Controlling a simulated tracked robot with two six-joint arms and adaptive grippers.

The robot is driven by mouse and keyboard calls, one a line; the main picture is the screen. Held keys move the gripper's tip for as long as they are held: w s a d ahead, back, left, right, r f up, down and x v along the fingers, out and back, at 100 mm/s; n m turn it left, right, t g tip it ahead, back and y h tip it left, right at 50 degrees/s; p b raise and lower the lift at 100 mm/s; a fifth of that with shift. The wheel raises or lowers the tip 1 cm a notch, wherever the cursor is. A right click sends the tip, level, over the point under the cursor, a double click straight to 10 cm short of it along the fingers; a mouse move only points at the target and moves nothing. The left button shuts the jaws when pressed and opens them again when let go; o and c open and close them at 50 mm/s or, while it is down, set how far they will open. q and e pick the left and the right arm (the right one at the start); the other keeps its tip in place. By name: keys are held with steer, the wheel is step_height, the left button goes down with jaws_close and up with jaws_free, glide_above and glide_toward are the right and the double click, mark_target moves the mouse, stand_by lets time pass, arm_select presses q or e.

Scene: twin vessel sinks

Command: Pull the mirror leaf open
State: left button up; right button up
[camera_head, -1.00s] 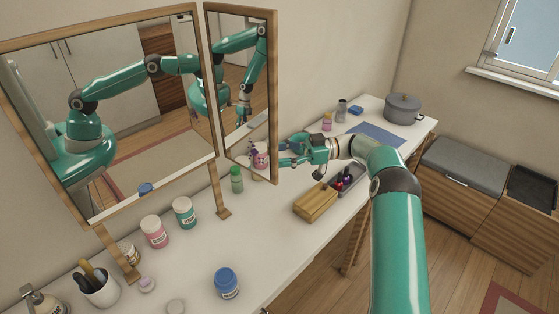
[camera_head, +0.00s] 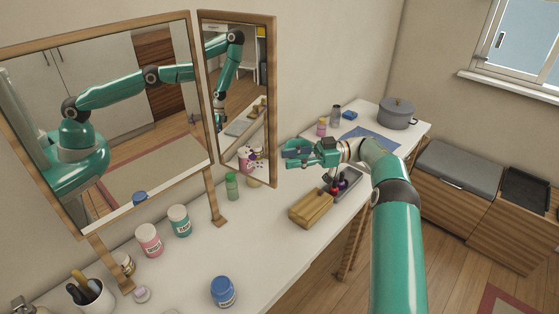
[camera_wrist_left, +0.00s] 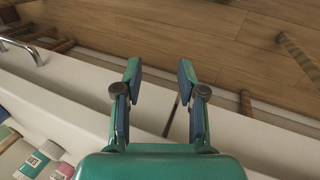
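The mirror leaf (camera_head: 236,92) is the narrow wood-framed panel right of the large fixed mirror (camera_head: 110,120) in the head view. It stands angled out from the fixed mirror, with its free edge on the right. My right gripper (camera_head: 286,152) is just right of that free edge, near its lower half. A narrow gap shows between them in the picture; I cannot tell the depth. Its fingers overlap in this view, so I cannot tell whether they are parted. My left gripper (camera_wrist_left: 160,92) is open and empty in the left wrist view, above the counter edge.
On the white counter stand a green bottle (camera_head: 232,187), pink jar (camera_head: 149,240), teal jar (camera_head: 179,221) and blue-lidded jar (camera_head: 223,291). A grey pot (camera_head: 397,113) stands at the far end.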

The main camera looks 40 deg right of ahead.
steer(key=v, duration=0.3)
steer(key=shift+s+d+f, duration=0.1)
steer(key=shift+s+f, duration=0.05)
steer(key=shift+s, duration=0.05)
stand_by(0.4)
